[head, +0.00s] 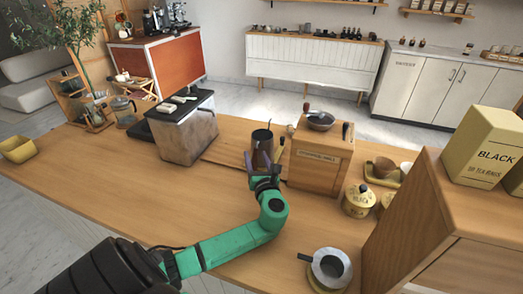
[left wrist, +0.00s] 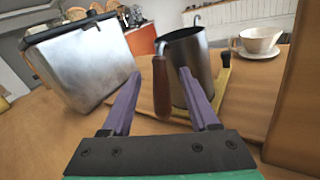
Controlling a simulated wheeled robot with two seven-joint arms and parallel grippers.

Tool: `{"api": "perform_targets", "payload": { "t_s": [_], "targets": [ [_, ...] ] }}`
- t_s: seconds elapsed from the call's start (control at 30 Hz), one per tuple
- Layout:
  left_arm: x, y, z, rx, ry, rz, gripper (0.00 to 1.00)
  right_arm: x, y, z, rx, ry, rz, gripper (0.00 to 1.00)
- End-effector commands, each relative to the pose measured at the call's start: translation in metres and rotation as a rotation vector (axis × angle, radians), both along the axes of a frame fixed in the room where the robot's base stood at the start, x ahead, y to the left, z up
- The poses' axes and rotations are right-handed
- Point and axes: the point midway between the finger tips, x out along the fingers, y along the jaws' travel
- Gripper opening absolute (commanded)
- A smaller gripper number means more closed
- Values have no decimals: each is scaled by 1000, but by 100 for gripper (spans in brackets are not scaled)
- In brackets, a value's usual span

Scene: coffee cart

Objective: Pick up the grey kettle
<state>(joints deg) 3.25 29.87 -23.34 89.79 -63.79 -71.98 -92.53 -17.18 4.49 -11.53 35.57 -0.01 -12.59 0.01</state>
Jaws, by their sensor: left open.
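The grey kettle (head: 262,150) stands upright on the wooden counter (head: 110,175), left of a wooden box. In the left wrist view the kettle (left wrist: 194,58) is a grey metal vessel with a brown handle (left wrist: 161,90) facing me. My left gripper (head: 254,168) is at the kettle's near side. In the left wrist view its purple fingers (left wrist: 160,73) are open, and the handle appears between them. The right finger overlaps the kettle body in the picture. I cannot tell whether they touch. My right gripper is not in view.
A metal box (head: 187,135) stands left of the kettle, and the wooden box (head: 318,160) stands close on its right. Yellow jars (head: 358,203) and a round metal vessel (head: 331,268) are further right. The counter's left front is clear.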

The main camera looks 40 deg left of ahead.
Motion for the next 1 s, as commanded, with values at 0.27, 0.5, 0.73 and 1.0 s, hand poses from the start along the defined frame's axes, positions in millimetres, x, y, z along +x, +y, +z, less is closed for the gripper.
{"api": "perform_targets", "payload": {
  "t_s": [0.27,0.5,0.73,1.0],
  "targets": [
    [2,2,0,0,0,-1,38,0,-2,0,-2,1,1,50],
    [1,1,0,0,0,-1,0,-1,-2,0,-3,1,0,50],
    [1,1,0,0,0,-1,0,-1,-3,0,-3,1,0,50],
    [1,1,0,0,0,-1,0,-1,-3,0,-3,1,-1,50]
  ]
}}
